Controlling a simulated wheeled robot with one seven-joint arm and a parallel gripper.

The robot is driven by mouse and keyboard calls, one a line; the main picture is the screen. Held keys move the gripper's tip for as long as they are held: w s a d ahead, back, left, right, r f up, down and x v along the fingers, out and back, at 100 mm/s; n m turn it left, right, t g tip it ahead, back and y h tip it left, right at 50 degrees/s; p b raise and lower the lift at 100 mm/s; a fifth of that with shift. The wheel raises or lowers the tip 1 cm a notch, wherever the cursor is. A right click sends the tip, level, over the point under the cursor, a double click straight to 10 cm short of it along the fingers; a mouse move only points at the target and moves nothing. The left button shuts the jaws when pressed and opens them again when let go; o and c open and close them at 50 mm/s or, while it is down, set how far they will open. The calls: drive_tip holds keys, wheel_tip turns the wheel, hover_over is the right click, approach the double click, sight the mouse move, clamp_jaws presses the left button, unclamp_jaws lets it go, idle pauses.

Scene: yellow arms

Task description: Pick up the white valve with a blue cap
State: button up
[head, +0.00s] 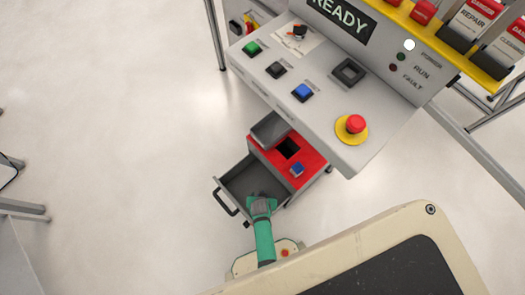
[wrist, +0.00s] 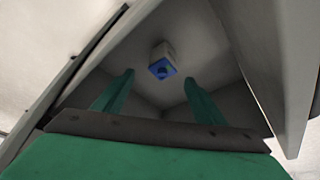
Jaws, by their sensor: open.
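The white valve with a blue cap (wrist: 162,61) shows in the wrist view as a small white block with a blue face. It sits inside a grey drawer (wrist: 215,60), ahead of and between my fingertips. My gripper (wrist: 160,77) is open, with its two green fingers apart and nothing between them. In the head view my green gripper (head: 262,199) is over the pulled-out drawer (head: 232,186). I cannot make out the valve inside the drawer in that view.
A red panel (head: 268,154) with a dark square opening and a small blue-topped thing (head: 297,170) lies beside the drawer. Above it is a grey console (head: 330,110) with buttons and a red emergency stop (head: 355,124). The drawer walls stand close around my fingers. Open floor lies left.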

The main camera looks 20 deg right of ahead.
drive_tip(key=shift+a+x, duration=0.1)
drive_tip(key=shift+x, duration=1.2)
drive_tip(key=shift+a+x, duration=0.15)
drive_tip(key=shift+x, duration=1.15)
drive_tip(key=shift+s, duration=0.1)
drive_tip(key=shift+c, duration=0.4)
drive_tip(key=c, duration=1.1)
drive_tip(key=shift+r, duration=0.15)
wheel_tip(320, 180, up, 10)
drive_tip(key=shift+r, duration=0.1)
wheel_tip(320, 180, up, 7)
drive_tip(key=w+a+r+n+y, duration=0.1)
drive_tip(key=w+a+r+n, duration=0.1)
drive_tip(key=w+a+r, duration=0.3)
drive_tip(key=w+a+r+n+y, duration=0.1)
drive_tip(key=w+a+r+n, duration=0.2)
drive_tip(key=w+r, duration=0.6)
drive_tip(key=w+a, duration=0.2)
drive_tip(key=w, duration=0.2)
drive_tip(key=shift+w+a+r+n, duration=0.15)
drive_tip(key=shift+a+r+n, duration=0.15)
drive_tip(key=shift+r, duration=0.05)
